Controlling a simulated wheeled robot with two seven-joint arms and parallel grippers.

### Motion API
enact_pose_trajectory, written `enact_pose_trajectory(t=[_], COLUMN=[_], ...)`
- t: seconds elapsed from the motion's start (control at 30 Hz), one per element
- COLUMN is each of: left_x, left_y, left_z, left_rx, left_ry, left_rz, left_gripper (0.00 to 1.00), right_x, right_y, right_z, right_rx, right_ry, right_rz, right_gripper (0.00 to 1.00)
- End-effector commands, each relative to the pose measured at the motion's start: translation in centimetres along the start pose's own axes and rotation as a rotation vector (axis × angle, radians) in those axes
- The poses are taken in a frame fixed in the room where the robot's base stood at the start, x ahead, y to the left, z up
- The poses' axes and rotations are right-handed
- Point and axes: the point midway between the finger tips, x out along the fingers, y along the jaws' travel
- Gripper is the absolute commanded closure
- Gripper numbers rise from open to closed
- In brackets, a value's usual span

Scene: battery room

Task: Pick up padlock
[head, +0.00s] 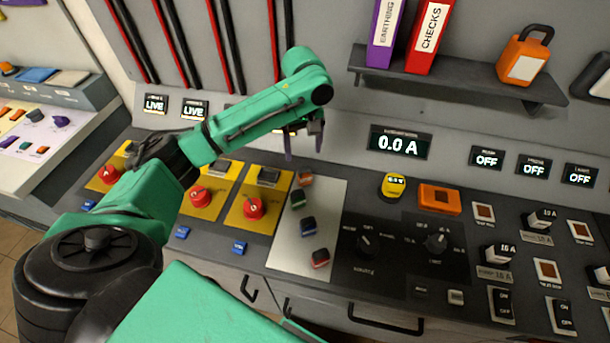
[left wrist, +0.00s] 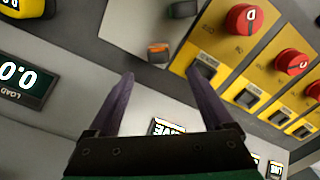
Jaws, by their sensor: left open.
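The orange padlock (head: 523,60) with a dark shackle and a pale label stands upright on the grey shelf (head: 455,84) at the upper right in the head view. My left gripper (head: 303,150) is open and empty above the back of the console, well to the left of the padlock and lower than the shelf. Its two purple-grey fingers are spread apart in the left wrist view (left wrist: 160,76), with nothing between them. The padlock is not visible in the left wrist view. My right gripper is not in view.
Purple and red binders (head: 426,35) stand on the shelf left of the padlock. Below are the current display (head: 400,143), a pale panel (head: 330,205) with several small blocks, a yellow round item (head: 393,186), an orange box (head: 440,199) and red knobs (head: 254,208).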

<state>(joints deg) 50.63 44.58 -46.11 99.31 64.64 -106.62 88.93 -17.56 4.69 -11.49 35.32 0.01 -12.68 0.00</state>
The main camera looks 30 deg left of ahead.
Motion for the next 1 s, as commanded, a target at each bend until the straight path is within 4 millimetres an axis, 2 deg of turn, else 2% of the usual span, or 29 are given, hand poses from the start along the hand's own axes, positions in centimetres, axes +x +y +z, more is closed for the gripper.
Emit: enact_pose_trajectory(t=[0.1,0.27,0.43,0.53,0.67,0.7,0.77,0.9,0.93,1.0], left_x=[2.1,4.1,7.4,8.2,8.3,8.3,8.3,8.2,8.2,8.2], left_y=[-0.1,0.1,0.2,0.3,0.3,0.3,0.3,0.3,0.3,0.3], left_z=[0.0,0.1,0.3,0.3,0.3,0.3,0.3,0.3,0.3,0.2], left_rx=[0.000,0.002,0.001,0.002,0.002,0.002,0.002,0.002,0.002,0.002], left_ry=[0.000,-0.001,0.000,0.002,0.002,0.002,0.002,0.002,0.002,0.002], left_rz=[-0.003,-0.003,-0.002,0.000,0.001,0.001,0.001,0.000,0.000,0.001], left_gripper=[0.15,0.15,0.15,0.15,0.15,0.19,0.42,0.95,1.00,1.00], right_x=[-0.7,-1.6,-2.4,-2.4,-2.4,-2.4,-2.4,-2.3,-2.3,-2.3], right_y=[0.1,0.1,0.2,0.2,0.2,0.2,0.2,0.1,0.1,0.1], right_z=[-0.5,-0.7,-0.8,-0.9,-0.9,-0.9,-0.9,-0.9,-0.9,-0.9], right_rx=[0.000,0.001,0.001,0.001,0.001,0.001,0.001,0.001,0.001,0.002], right_ry=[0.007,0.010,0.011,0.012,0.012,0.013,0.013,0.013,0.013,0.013], right_rz=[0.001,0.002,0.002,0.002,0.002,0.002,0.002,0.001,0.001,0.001], right_gripper=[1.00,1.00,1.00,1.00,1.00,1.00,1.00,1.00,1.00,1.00])
